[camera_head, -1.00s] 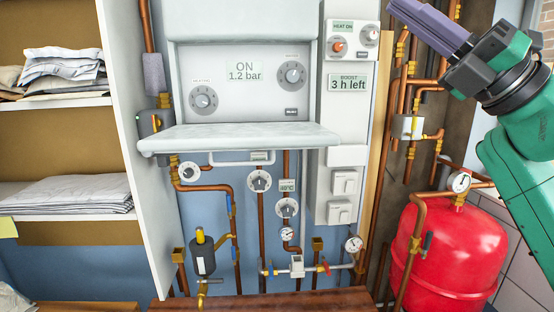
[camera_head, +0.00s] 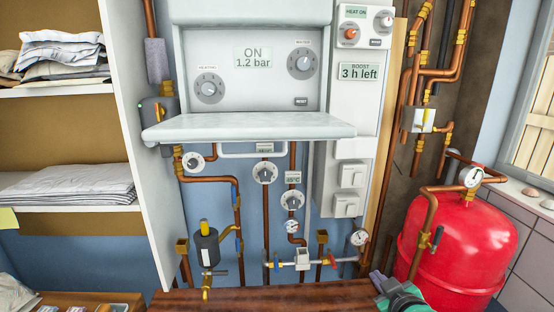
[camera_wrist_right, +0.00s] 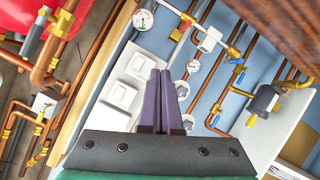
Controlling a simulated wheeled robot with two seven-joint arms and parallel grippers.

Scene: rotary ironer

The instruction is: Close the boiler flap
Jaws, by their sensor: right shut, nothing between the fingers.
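The boiler flap (camera_head: 250,128) is a pale panel that stands out level from the lower edge of the boiler front (camera_head: 250,75). It is open, and the control panel behind it shows two dials and a display reading ON 1.2 bar. A pale bar handle (camera_head: 252,154) hangs under the flap. My right gripper (camera_head: 378,280) is low at the lower right of the head view, below and to the right of the flap and apart from it. In the right wrist view its purple fingers (camera_wrist_right: 160,90) are together and empty. My left gripper is not in view.
Copper pipes, gauges and valves (camera_head: 302,258) fill the wall under the boiler. A red tank (camera_head: 455,250) stands at right. A white side panel (camera_head: 145,150) and linen shelves (camera_head: 65,208) are at left. A wooden surface (camera_head: 265,298) lies below.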

